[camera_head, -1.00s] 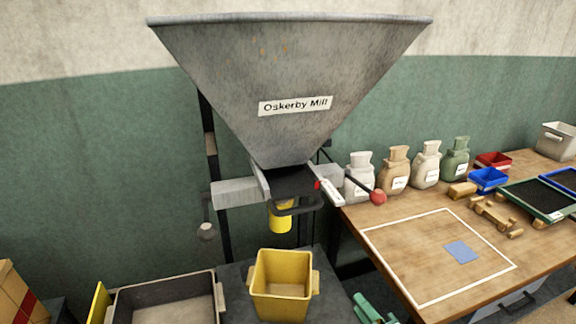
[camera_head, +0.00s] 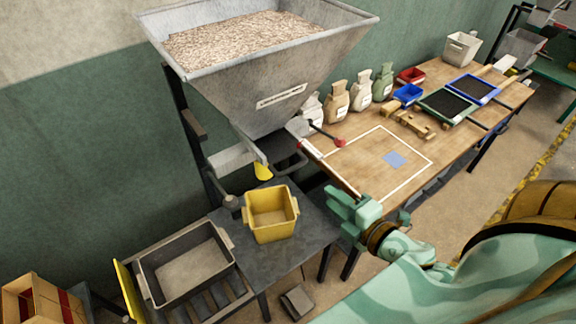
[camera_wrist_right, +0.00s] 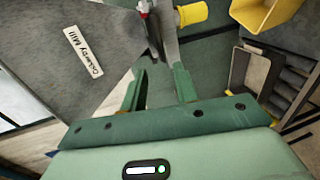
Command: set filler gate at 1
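The grey hopper (camera_head: 262,75) labelled Oskerby Mill is filled with pale grain. Its label also shows in the right wrist view (camera_wrist_right: 83,52). Below it are a yellow spout (camera_head: 262,171) and a dark bent handle (camera_head: 291,165). A lever with a red ball knob (camera_head: 340,142) points right from the hopper's outlet. The gate's scale is too small to read. My right gripper (camera_head: 336,208) is right of and below the outlet, apart from it. In the right wrist view its fingers (camera_wrist_right: 158,84) are apart and empty, with the yellow spout (camera_wrist_right: 192,14) beyond. My left gripper is out of view.
A yellow bin (camera_head: 271,214) stands on a dark table under the spout, with a grey tray (camera_head: 186,262) to its left. The wooden workbench (camera_head: 350,168) at right holds sacks (camera_head: 336,102), small bins and sieves.

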